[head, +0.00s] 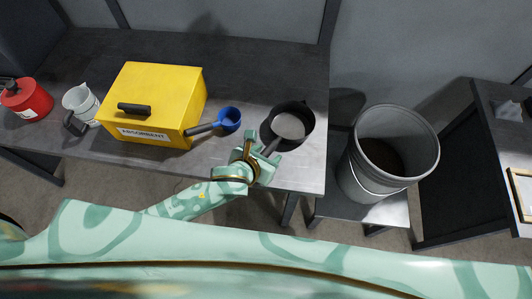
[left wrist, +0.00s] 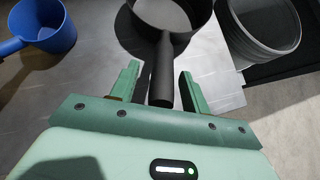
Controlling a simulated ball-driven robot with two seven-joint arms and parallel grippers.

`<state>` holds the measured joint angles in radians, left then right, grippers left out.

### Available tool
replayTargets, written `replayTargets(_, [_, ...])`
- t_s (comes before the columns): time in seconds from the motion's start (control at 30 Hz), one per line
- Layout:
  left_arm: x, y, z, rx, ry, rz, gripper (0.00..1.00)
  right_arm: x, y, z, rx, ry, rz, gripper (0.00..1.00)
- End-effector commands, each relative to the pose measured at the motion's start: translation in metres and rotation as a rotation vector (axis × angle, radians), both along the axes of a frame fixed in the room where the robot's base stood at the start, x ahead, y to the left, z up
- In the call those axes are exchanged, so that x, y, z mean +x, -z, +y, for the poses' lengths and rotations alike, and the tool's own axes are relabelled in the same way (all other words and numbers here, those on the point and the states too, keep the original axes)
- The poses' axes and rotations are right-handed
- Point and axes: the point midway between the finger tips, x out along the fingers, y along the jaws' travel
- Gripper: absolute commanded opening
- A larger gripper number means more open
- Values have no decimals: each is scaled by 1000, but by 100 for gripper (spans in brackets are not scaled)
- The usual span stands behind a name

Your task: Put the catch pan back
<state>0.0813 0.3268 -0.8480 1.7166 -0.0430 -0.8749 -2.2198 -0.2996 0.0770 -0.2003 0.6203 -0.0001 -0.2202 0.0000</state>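The catch pan is taken to be the round black pan (head: 307,122) with a straight handle, lying on the dark workbench near its right front corner. In the left wrist view the pan (left wrist: 203,12) is cut off at the top, and its black handle (left wrist: 163,72) points toward me. My left gripper (head: 262,153) is at the handle, on the front side of the pan. In the wrist view the gripper's two green fingers (left wrist: 159,72) stand apart on either side of the handle, with a visible gap on both sides. My right gripper is not in view.
A blue scoop (head: 229,118) lies left of the pan. A yellow absorbent box (head: 160,85), a white jug (head: 81,100) and a red can (head: 27,99) stand farther left. A grey bucket (head: 355,165) stands on a lower stand to the right. A dark table (head: 490,100) is at far right.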

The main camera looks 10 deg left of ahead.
Motion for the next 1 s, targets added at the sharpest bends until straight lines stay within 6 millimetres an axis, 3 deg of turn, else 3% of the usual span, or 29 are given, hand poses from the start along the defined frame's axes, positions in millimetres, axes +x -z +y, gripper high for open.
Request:
replayTargets(0.17, [-5, -6, 2, 1, 1, -2, 47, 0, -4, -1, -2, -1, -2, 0])
replayTargets(0.6, [-70, -67, 29, -1, 0, -2, 47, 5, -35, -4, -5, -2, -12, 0])
replayTargets(0.8, [-84, -78, 34, -1, -1, -2, 47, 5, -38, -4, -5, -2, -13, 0])
replayTargets(1.0, [-84, -78, 35, -1, -1, -2, 47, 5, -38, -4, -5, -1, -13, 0])
